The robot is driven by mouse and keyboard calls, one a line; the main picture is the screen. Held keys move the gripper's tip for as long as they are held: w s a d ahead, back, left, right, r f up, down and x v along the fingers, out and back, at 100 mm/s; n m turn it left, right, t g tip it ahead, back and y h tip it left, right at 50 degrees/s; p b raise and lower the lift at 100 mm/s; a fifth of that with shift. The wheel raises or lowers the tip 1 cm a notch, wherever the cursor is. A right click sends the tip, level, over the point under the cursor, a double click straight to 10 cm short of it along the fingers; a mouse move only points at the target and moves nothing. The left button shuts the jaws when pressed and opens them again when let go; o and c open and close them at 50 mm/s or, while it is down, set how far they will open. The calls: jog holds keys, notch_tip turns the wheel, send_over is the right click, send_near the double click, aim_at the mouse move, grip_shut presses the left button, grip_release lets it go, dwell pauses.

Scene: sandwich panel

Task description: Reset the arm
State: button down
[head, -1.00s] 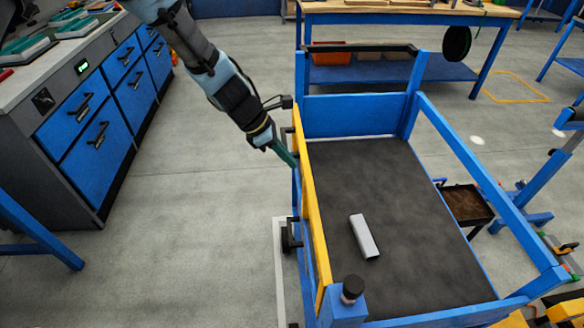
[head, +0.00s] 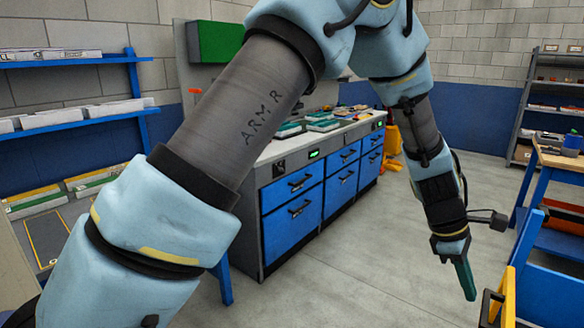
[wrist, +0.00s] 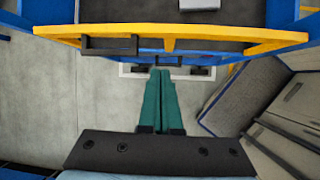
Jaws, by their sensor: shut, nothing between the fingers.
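My gripper (head: 467,282) hangs at the right of the head view, pointing down, with its green fingers together and nothing between them. My arm rises from it and crosses the head view in front of the cabinet. In the wrist view my gripper (wrist: 160,78) also shows its two green fingers side by side, with floor behind them. The yellow rail (wrist: 215,43) of the blue cart runs across beyond the fingertips. The cart (head: 545,290) shows only partly at the lower right edge of the head view.
A cabinet with blue drawers (head: 293,205) stands behind my arm, with green trays (head: 324,125) on top. Blue shelves (head: 80,60) are at the left. A wooden-topped bench (head: 560,160) is at the right. The floor (head: 375,250) between cabinet and cart is clear.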

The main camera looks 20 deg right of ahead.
jog(key=w+a+r+m+t+y, duration=0.1)
jog(key=w+a+r+m+t, duration=0.1)
jog(key=w+a, duration=0.9)
jog(key=w+a+r+m+t, duration=0.1)
jog(key=w+a+r+t, duration=0.15)
jog(key=w+a, duration=0.85)
jog(key=s+a+r+m+y, duration=0.1)
jog(key=a+m, duration=0.1)
jog(key=a, duration=1.3)
jog(key=s+a+r+m+y, duration=0.1)
jog(key=s+a+m, duration=0.1)
jog(key=a, duration=1.3)
jog(key=shift+r+m+t+y, duration=0.3)
jog(key=shift+t, duration=0.15)
